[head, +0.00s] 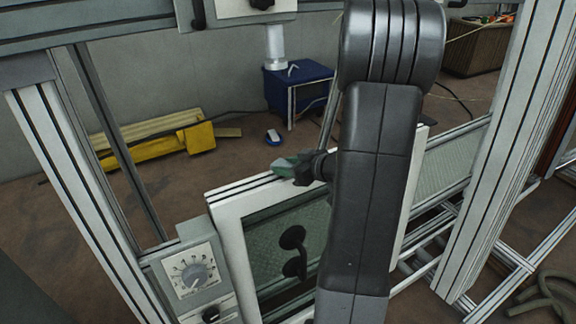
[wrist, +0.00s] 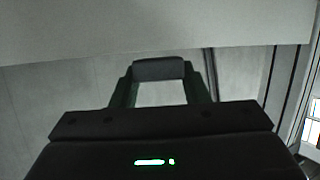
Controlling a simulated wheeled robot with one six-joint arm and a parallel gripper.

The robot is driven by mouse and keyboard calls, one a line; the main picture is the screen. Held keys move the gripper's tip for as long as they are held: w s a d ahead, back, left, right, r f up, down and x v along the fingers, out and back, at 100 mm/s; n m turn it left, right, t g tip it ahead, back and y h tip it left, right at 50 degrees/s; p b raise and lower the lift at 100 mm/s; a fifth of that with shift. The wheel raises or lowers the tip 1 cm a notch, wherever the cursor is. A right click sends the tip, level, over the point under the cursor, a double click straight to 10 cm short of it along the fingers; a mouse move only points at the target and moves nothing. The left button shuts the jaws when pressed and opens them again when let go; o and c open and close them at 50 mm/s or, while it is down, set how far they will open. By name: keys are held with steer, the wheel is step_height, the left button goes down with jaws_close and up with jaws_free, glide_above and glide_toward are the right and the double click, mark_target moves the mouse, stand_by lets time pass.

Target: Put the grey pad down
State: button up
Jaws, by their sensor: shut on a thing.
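The grey pad (wrist: 158,69) shows in the wrist view as a dark, rounded block between the tips of my two fingers. My gripper (head: 291,164) is shut on it, with an open gap between the fingers behind the pad. In the head view my gripper is above the top rail of a white-framed panel (head: 235,203), left of my dark arm. A small greenish-grey end shows there; I cannot tell pad from fingers. Whether the pad touches anything is unclear.
A box with a dial (head: 193,273) is at the lower left. Metal posts (head: 500,150) rise on both sides. A blue cabinet (head: 300,88) and a yellow object (head: 165,137) are behind. A pale surface (wrist: 150,30) crosses the wrist view's top.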

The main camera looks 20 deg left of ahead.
steer(key=shift+f, duration=0.35)
steer(key=o, duration=1.1)
steer(key=shift+c, duration=0.2)
steer(key=shift+r, duration=0.25)
steer(key=v, duration=1.2)
steer(key=shift+r, duration=0.2)
